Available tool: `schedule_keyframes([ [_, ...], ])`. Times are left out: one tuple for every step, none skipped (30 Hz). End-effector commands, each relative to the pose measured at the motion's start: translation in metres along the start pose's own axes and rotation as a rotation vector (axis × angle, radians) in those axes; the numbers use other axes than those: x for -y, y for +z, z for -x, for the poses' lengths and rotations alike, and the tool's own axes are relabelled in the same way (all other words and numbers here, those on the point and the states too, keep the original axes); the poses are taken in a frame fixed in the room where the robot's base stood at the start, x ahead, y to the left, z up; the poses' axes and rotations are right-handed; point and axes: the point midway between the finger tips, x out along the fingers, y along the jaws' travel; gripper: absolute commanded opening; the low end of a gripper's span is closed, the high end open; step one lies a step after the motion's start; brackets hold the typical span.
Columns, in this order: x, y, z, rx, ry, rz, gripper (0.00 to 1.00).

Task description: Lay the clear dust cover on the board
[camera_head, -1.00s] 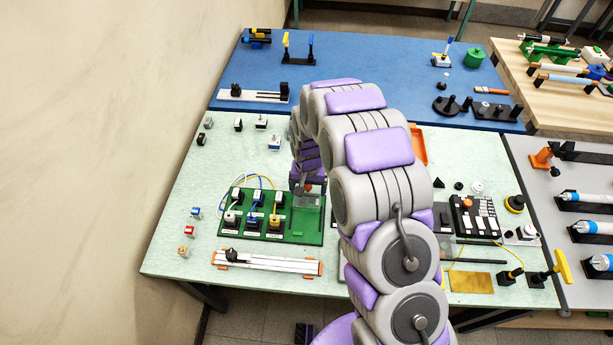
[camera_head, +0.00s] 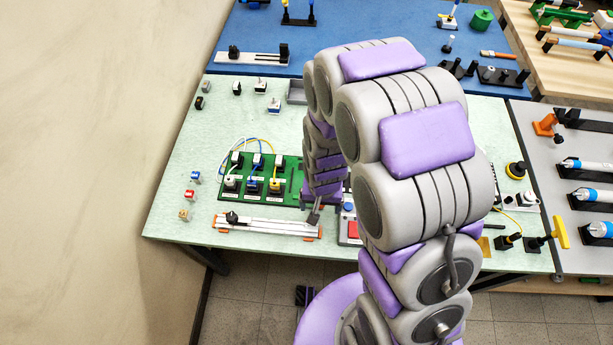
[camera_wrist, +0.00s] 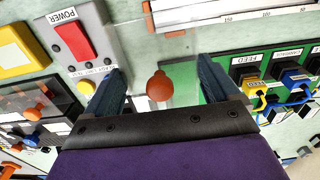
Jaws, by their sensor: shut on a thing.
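The green board (camera_head: 292,172) lies on the pale table with rows of labelled connectors and coloured wires. In the wrist view, part of the board (camera_wrist: 181,72) shows between and right of the fingers. My gripper (camera_wrist: 160,66) has its two dark fingers apart, with an orange-brown knob (camera_wrist: 160,88) between them. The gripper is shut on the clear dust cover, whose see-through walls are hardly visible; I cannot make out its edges. In the head view, my gripper (camera_head: 313,214) is near the board's front right corner, partly hidden by my arm.
A white scaled rail (camera_head: 265,227) with orange ends lies in front of the board. A grey power box (camera_head: 349,233) with a red switch stands right of the gripper. Small coloured blocks (camera_head: 190,194) sit at the left. The table behind the board's left part is mostly clear.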

Motion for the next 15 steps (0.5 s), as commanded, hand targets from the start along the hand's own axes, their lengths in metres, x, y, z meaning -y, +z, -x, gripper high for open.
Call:
schedule_keyframes([
  [-0.003,0.007,0.0,0.002,0.003,-0.001,0.59],
  [-0.004,0.01,0.001,0.002,0.004,-0.002,0.59],
  [-0.006,0.012,0.001,0.002,0.005,-0.002,0.59],
  [-0.006,0.013,0.001,0.001,0.005,-0.003,0.59],
  [-0.006,0.013,0.001,0.001,0.005,-0.003,0.59],
  [-0.005,0.011,0.0,0.0,0.005,-0.003,0.59],
  [-0.004,0.008,0.0,-0.001,0.005,-0.003,0.59],
  [-0.003,0.005,-0.001,-0.002,0.005,-0.003,0.59],
  [-0.001,-0.002,-0.002,-0.003,0.004,-0.003,0.59],
  [0.002,-0.008,-0.003,-0.004,0.004,-0.003,0.59],
  [0.004,-0.014,-0.003,-0.004,0.004,-0.002,0.59],
  [0.007,-0.021,-0.005,-0.002,0.005,-0.002,0.59],
  [0.009,-0.026,-0.006,-0.001,0.006,-0.002,0.59],
  [0.011,-0.032,-0.006,-0.003,0.005,-0.002,0.59],
  [0.015,-0.041,-0.007,-0.004,0.005,-0.002,0.59],
])
